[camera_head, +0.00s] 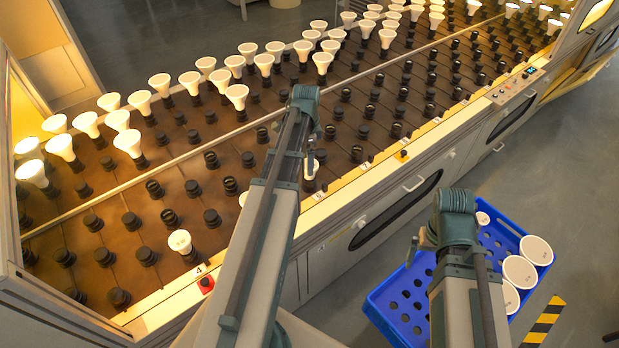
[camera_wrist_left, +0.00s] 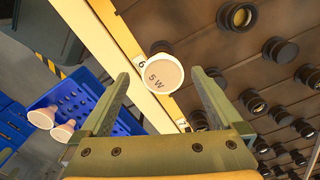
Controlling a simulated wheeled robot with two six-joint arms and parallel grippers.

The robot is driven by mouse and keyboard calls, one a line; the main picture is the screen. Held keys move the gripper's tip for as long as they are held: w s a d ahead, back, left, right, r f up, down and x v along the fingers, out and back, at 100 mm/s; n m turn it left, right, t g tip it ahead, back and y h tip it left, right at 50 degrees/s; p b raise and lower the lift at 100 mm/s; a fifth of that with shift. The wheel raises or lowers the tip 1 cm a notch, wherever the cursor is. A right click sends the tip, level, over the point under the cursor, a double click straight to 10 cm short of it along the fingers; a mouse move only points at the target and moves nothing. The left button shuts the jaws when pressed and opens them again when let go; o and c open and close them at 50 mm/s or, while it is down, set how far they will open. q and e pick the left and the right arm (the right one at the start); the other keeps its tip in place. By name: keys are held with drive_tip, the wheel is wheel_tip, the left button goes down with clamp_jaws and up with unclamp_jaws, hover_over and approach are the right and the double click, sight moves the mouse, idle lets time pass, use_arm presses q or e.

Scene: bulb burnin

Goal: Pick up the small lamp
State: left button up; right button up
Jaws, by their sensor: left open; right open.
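A small lamp with a round white face marked "5 W" (camera_wrist_left: 163,73) shows between the fingertips of my left gripper (camera_wrist_left: 159,77) in the left wrist view. The fingers are open on either side of it, and I cannot tell whether they touch it. In the head view this lamp (camera_head: 312,169) is partly hidden by my left gripper (camera_head: 311,158), at the rack's near edge.
The rack (camera_head: 330,150) holds many dark sockets and rows of white lamps (camera_head: 238,95) toward the back. One lamp (camera_head: 180,241) stands near the front left. A blue crate (camera_head: 400,305) with several white lamps (camera_head: 520,271) stands right. A pale rail (camera_head: 340,190) edges the rack.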

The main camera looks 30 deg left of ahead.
use_arm(q)
drive_tip(key=shift+f+b, duration=0.5)
drive_tip(key=shift+f, duration=0.55)
use_arm(e)
drive_tip(key=shift+f, duration=1)
use_arm(q)
drive_tip(key=shift+f, duration=0.1)
use_arm(e)
drive_tip(key=shift+f, duration=0.1)
use_arm(q)
drive_tip(key=f+b, duration=0.5)
drive_tip(key=shift+w+d, duration=0.2)
drive_tip(key=shift+w, duration=0.2)
use_arm(e)
wheel_tip(320, 180, down, 5)
use_arm(q)
drive_tip(key=c, duration=1.3)
